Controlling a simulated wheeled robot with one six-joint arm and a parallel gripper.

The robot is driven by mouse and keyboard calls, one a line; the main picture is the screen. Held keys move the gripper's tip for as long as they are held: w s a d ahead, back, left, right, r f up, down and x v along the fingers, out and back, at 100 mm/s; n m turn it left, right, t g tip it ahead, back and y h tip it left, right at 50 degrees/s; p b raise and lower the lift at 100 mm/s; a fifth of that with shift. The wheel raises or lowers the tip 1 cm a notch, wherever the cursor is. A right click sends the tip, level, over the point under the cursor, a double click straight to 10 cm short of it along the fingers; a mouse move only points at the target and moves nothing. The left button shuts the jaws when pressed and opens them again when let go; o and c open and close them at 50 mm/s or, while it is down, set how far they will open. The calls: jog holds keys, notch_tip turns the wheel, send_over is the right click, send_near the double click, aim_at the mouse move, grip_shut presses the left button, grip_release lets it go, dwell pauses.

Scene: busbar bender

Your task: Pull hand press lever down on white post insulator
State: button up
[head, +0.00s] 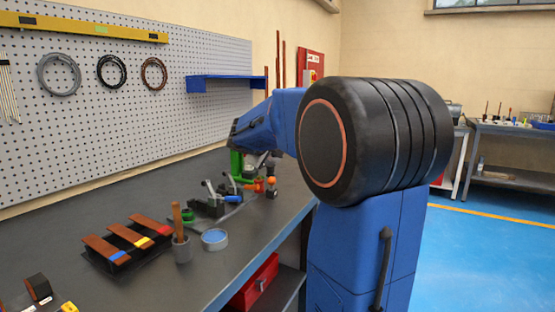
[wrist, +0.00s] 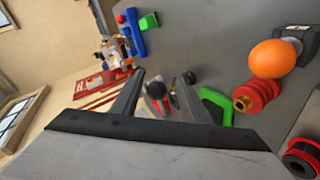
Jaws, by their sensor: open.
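My gripper (wrist: 163,78) is open, with its two dark fingers spread in the wrist view. Between and just beyond the fingers is a cluster of small parts: a dark round knob (wrist: 190,78) near the right fingertip and a red-and-black piece (wrist: 155,90). Pale parts show there too, but I cannot tell whether they are the white post insulator. A green frame (wrist: 217,104), perhaps of the hand press, stands right of the fingers; green also shows below my arm in the head view (head: 236,164). I cannot clearly make out the lever. No contact with the fingers is visible.
An orange ball (wrist: 272,58) and a red ribbed insulator (wrist: 256,94) stand beside the green frame. On the dark bench (head: 240,262) are a blue-topped tin (head: 214,238), a grey cup (head: 182,249) and copper bars on a black rack (head: 128,240). A pegboard (head: 120,100) runs behind.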

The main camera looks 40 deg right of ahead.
jog(key=v, duration=1.4)
jog(key=shift+a, duration=0.1)
